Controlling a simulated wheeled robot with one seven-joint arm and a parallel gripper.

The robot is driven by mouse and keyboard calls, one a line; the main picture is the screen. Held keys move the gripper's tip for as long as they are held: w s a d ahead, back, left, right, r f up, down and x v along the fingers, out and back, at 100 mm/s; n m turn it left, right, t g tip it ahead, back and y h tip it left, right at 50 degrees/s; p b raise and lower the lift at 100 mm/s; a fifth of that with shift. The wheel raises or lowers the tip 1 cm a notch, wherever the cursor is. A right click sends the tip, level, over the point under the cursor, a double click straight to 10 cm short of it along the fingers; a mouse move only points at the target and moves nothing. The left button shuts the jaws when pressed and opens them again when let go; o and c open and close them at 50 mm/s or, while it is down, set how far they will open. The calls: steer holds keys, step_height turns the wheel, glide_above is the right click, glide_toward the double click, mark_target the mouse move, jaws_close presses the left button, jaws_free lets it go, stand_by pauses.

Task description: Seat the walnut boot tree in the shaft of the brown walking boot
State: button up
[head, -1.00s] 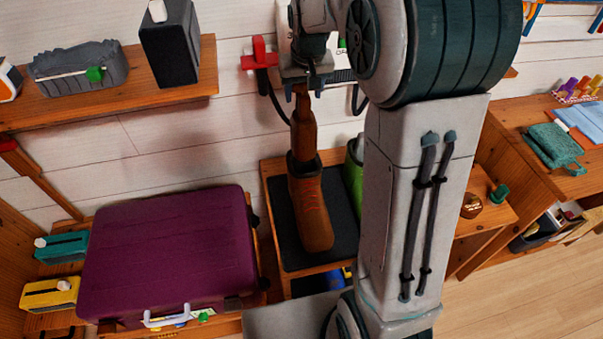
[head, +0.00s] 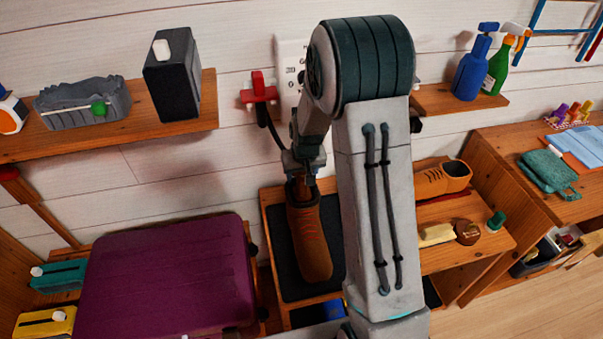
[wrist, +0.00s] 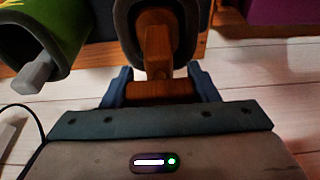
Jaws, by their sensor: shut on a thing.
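The brown walking boot (head: 310,245) stands on a dark mat (head: 281,265), its orange laces facing the front right. My gripper (head: 303,176) is right above its shaft, pointing down. In the wrist view my gripper (wrist: 160,80) is shut on the crossbar handle of the walnut boot tree (wrist: 158,45). The tree's stem runs down inside the boot's dark padded collar (wrist: 188,22). The handle is still outside the collar. The tree's lower part is hidden in the boot, so its depth cannot be told.
A purple suitcase (head: 165,270) lies left of the boot. In the wrist view a green boot (wrist: 62,20) with a grey piece in it stands beside. A tan shoe (head: 440,179) and brush (head: 437,235) are on the right shelf.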

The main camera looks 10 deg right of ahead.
steer(key=shift+f, duration=0.15)
steer(key=shift+f, duration=0.25)
steer(key=o, duration=1.5)
steer(key=shift+r, duration=0.1)
steer(key=shift+o, duration=0.2)
